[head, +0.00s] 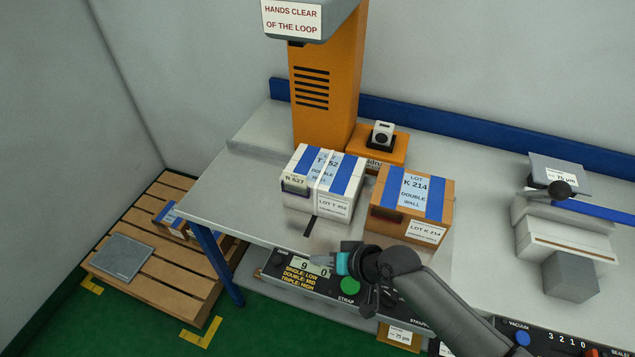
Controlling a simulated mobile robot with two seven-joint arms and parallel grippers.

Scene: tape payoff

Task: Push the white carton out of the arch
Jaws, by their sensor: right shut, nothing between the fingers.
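The white carton (319,203) with blue stripes and a "LOT T 452" label stands upright on the grey table, in front of the orange column of the arch (323,100). A pale band runs over its top. My right gripper (318,259) is shut and empty. It comes in from the lower right and points left, in front of the control panel and below the carton in the picture, apart from it. My left gripper is not in view.
A brown carton (390,222), "LOT K 214", stands close to the right of the white one. A panel (283,284) with a display and green button runs along the front edge. A sealer (560,240) stands far right. The table left of the white carton (235,195) is clear. A pallet (150,280) lies below left.

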